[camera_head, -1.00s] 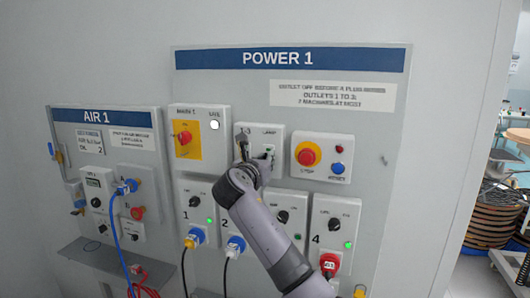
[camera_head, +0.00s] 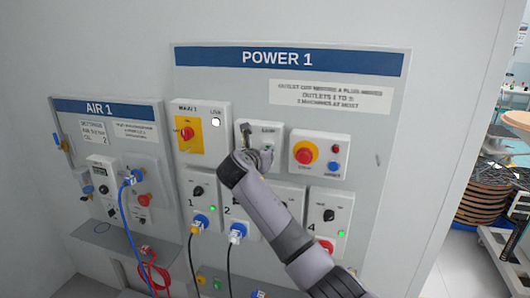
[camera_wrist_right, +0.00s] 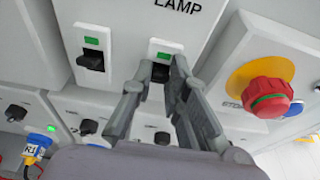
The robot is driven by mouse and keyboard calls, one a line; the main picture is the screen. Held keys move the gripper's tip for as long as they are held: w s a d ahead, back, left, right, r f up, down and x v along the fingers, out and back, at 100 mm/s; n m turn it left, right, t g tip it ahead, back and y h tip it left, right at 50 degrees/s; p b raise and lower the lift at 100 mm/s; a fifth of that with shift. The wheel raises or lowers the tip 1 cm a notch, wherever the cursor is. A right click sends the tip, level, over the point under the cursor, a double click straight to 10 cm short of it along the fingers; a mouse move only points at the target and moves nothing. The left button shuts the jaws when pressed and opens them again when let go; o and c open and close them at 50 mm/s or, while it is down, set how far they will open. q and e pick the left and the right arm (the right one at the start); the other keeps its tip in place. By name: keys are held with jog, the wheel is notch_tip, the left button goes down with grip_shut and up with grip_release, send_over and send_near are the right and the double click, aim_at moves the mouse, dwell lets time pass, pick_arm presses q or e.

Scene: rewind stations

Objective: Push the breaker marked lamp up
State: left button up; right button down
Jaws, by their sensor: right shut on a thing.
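The breaker box (camera_head: 246,128) marked LAMP sits on the POWER 1 panel between the main switch and the stop box. In the right wrist view the lamp breaker (camera_wrist_right: 160,72) is a dark lever below a green window (camera_wrist_right: 160,48), under the word LAMP. My right gripper (camera_wrist_right: 161,66) is shut on this lever, one finger on each side. In the head view my right gripper (camera_head: 258,158) covers the lower part of the box and hides the lever. The neighbouring breaker (camera_wrist_right: 90,62) also has a green window and stands free. My left gripper is out of view.
The red stop button (camera_head: 305,155) projects close to the right of the breaker box. The yellow-backed main switch (camera_head: 187,133) is at its left. Outlets with plugs (camera_head: 201,221) and hanging cables are below. The AIR 1 panel (camera_head: 103,107) is farther left.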

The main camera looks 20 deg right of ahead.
jog(key=c, duration=1.6)
grip_release()
jog(key=shift+o, duration=0.2)
jog(key=v, duration=1.2)
